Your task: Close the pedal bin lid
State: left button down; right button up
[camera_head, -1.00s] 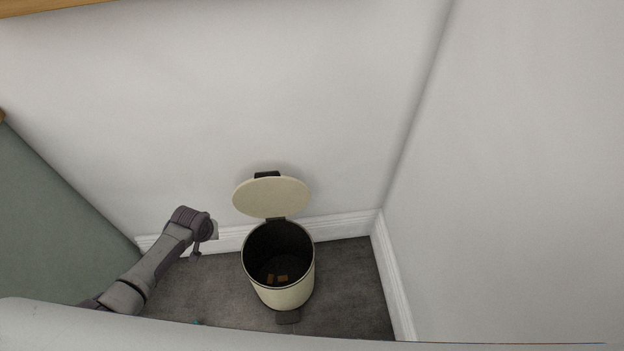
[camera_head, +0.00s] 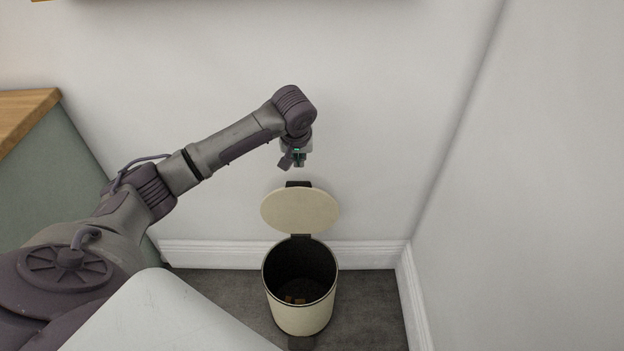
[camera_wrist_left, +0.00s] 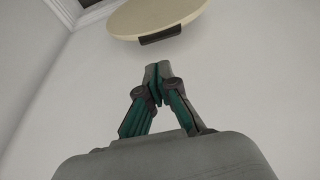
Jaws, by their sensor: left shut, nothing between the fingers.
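The cream pedal bin (camera_head: 302,317) stands on the dark floor by the back wall, with a few small brown bits inside. Its round cream lid (camera_head: 299,209) is open and stands up at the rear, near the wall. The lid also shows at the top of the left wrist view (camera_wrist_left: 155,14), with a dark piece on its edge. My left gripper (camera_head: 298,165) is above the raised lid, apart from it. In the left wrist view its fingers (camera_wrist_left: 157,68) are shut with nothing between them. My right gripper is not in view.
The back wall (camera_head: 400,120) is close behind the bin, and a side wall (camera_head: 540,200) with white skirting is to the right. A green cabinet (camera_head: 55,190) with a wooden top (camera_head: 22,112) stands at the left. Bare floor (camera_head: 368,300) lies right of the bin.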

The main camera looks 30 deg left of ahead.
pick_arm(q)
jog(key=b+x, duration=0.2)
jog(key=x, duration=0.6)
jog(key=shift+w+f, duration=0.15)
jog(key=shift+f, duration=0.05)
jog(key=shift+w+a+f, duration=0.1)
jog(key=shift+w+f, duration=0.05)
jog(key=shift+f, duration=0.25)
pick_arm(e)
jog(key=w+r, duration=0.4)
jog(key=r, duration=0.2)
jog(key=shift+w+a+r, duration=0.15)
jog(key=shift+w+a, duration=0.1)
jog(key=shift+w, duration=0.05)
